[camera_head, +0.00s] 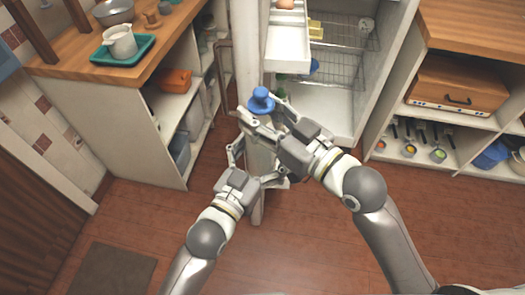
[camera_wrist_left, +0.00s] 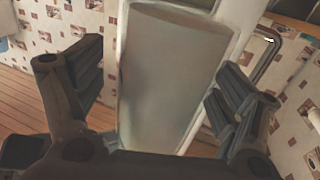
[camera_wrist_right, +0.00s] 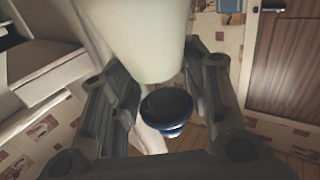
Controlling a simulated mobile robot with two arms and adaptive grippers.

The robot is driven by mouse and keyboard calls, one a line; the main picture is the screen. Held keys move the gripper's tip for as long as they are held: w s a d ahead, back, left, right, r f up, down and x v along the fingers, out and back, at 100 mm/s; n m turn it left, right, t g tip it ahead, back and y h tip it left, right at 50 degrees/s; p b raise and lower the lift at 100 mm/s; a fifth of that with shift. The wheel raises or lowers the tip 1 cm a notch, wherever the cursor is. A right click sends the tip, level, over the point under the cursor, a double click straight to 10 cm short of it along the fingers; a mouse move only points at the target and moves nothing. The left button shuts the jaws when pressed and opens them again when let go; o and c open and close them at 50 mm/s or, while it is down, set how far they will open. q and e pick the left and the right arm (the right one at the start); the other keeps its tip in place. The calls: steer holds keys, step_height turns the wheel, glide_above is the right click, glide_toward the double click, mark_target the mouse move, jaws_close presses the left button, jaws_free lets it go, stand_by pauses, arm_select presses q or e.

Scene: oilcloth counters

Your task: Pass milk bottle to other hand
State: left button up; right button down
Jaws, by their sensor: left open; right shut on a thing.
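The milk bottle (camera_head: 262,160) is pale white with a blue cap (camera_head: 261,100) and is held in the air in front of the open fridge. My right gripper (camera_head: 260,115) is shut on its upper part, just below the cap. In the right wrist view the bottle (camera_wrist_right: 145,45) and dark blue cap (camera_wrist_right: 167,108) show at the fingers. My left gripper (camera_head: 256,167) is lower, open, with its fingers on either side of the bottle's lower body. In the left wrist view the bottle (camera_wrist_left: 172,85) stands between the spread fingers, with gaps visible. Its far end is partly hidden.
The open fridge (camera_head: 340,75) with wire racks is behind, its door shelf (camera_head: 287,50) holding an egg. A wooden counter with a teal tray (camera_head: 122,50) and white jug is at left. Shelves with a wooden bread box (camera_head: 455,88) are at right. The floor in front is clear.

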arm_select(q)
steer(key=shift+d, duration=0.1)
steer(key=c, duration=1.8)
arm_select(e)
steer(key=shift+r, duration=0.2)
arm_select(q)
steer(key=shift+r, duration=0.2)
steer(key=shift+c, duration=0.2)
arm_select(e)
steer(key=c, duration=1)
jaws_free()
steer(key=shift+c, duration=0.2)
steer(key=o, duration=0.3)
steer(key=shift+f, duration=0.1)
